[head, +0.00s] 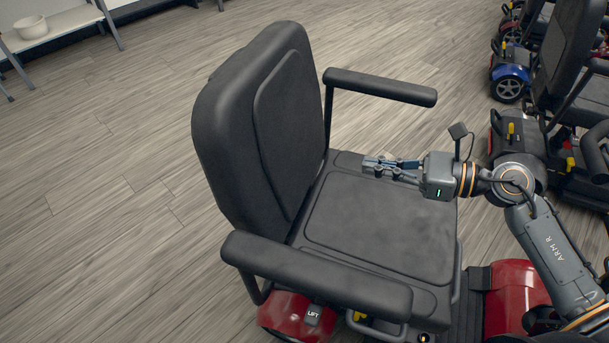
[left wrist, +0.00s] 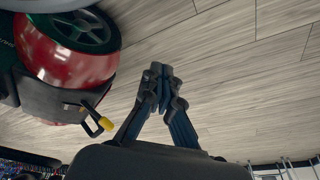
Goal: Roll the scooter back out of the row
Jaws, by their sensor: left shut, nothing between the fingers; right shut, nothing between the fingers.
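A red scooter (head: 515,297) with a black seat (head: 380,225), tall backrest (head: 262,125) and two armrests fills the middle of the head view. My right gripper (head: 378,167) is shut and empty, over the seat; I cannot tell whether it touches the cushion. My left gripper (left wrist: 162,82) shows only in the left wrist view, shut and empty, with floor behind it. In that view a red wheel cover (left wrist: 65,50) and a yellow-tipped lever (left wrist: 104,123) are at the left, apart from the fingers. The scooter's front end is mostly out of the head view.
Other scooters stand at the right, one with a blue fender (head: 509,74) and a nearer one with a black seat (head: 590,100). A shelf with a white bowl (head: 31,27) stands at the upper left. The wood floor (head: 110,170) behind the backrest is clear.

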